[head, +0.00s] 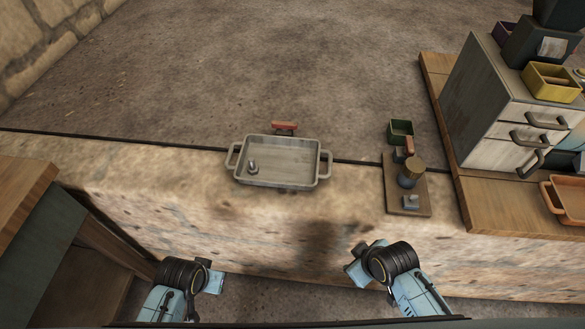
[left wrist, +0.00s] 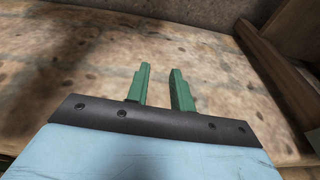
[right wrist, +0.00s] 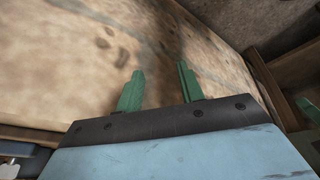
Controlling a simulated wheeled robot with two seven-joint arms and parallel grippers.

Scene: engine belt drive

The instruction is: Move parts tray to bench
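The parts tray (head: 290,176) is a grey, shallow rectangular tray with a handle loop on its left and right ends. It sits on the stone ledge (head: 150,205) near the ledge's far edge, with a small metal part (head: 252,167) inside at the left. My left gripper (head: 215,275) is in front of the ledge, below and left of the tray. My right gripper (head: 354,269) is in front of the ledge, below and right of the tray. In the wrist views the green fingers of the left gripper (left wrist: 158,88) and right gripper (right wrist: 160,88) are apart with nothing between them.
A red-handled item (head: 284,127) lies just behind the tray. Right of it are a wooden board with parts (head: 408,188) and a green box (head: 400,131). A drawer cabinet (head: 500,100) stands on a wooden top (head: 500,205) at right. Another wooden surface (head: 22,195) is at left.

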